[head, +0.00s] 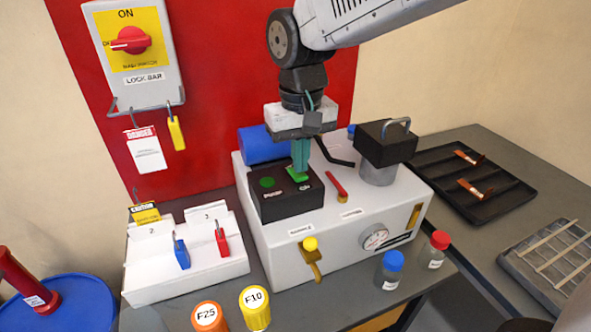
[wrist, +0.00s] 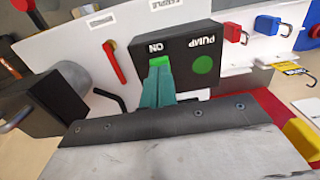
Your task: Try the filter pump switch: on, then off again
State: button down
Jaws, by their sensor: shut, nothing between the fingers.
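The pump switch box (head: 285,205) is black and sits on top of the white filter unit (head: 350,222). It carries a round green lamp or button (head: 267,182) by the word PUMP and a green switch (head: 298,174) by the word ON. My gripper (head: 301,168) points down with shut teal fingers, their tips at the green switch. In the wrist view the tips (wrist: 160,72) overlap the lower part of the green switch (wrist: 159,61). I cannot tell whether they press it. The round green part (wrist: 203,64) is uncovered.
A red lever (head: 337,185) and a black block with a handle (head: 386,143) stand right of the box. A red rotary switch (head: 131,40) hangs on the red panel. A padlock rack (head: 185,265), capped bottles (head: 255,308) and a black tray (head: 470,180) surround the unit.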

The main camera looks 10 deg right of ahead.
aim_at(301, 176)
jog(key=shift+f, duration=0.75)
dwell(0.3)
jog(key=shift+r, duration=3.5)
jog(key=shift+s+f, duration=0.1)
jog(key=shift+f, duration=0.05)
jog(key=s+d+f+m+t, duration=0.1)
jog(key=s+d+f+m, duration=0.2)
jog(key=s+d, duration=1.6)
jog(key=shift+s+d+f, duration=0.15)
jog(key=shift+d+f, duration=0.3)
jog(key=shift+d, duration=0.35)
jog(key=shift+a, duration=0.1)
